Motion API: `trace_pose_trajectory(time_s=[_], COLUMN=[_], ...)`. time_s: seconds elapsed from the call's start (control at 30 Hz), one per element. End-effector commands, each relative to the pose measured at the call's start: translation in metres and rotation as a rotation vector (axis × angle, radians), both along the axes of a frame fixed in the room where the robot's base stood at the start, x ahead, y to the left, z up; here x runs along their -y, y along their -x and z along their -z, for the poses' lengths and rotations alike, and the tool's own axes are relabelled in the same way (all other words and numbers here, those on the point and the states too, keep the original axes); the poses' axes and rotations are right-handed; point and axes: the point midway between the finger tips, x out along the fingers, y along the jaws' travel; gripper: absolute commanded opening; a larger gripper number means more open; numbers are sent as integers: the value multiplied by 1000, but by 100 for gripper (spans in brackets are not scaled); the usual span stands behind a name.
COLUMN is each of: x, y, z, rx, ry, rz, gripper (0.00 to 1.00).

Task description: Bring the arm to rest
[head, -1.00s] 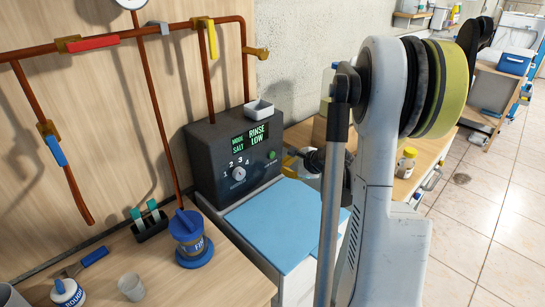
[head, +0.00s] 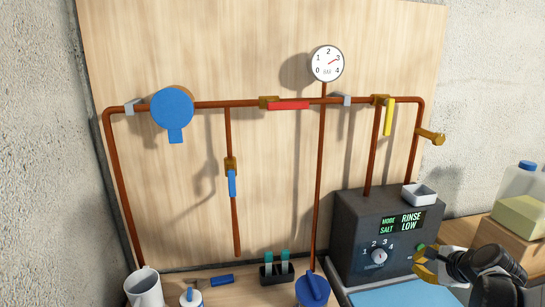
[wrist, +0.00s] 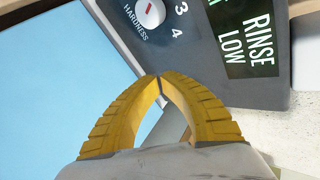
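My gripper (head: 418,262) is in front of the lower right of the dark control box (head: 348,232) in the head view. In the wrist view its two yellow fingers (wrist: 159,77) meet at the tips, with nothing seen between them. The box's display (head: 400,223) reads MODE RINSE, SALT LOW. Its hardness dial (head: 379,256) also shows in the wrist view (wrist: 150,12). A green button (head: 421,247) is close to the fingers in the head view; I cannot tell whether they touch it. Most of my arm is out of view.
A light blue top (head: 395,296) lies before the box. A small white tray (head: 419,196) sits on the box. Copper pipes (head: 225,104) with valves and a gauge (head: 327,64) cross the wooden panel.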

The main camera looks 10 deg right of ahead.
Motion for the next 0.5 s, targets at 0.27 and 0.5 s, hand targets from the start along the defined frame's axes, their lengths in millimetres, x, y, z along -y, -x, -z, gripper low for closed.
trace_pose_trajectory(time_s=[0.27, 0.5], x=[-157, -242], y=[49, 126], z=[-54, -69], rx=[-120, -161], ry=[494, 925], rz=[-563, -1040], gripper=[0, 0])
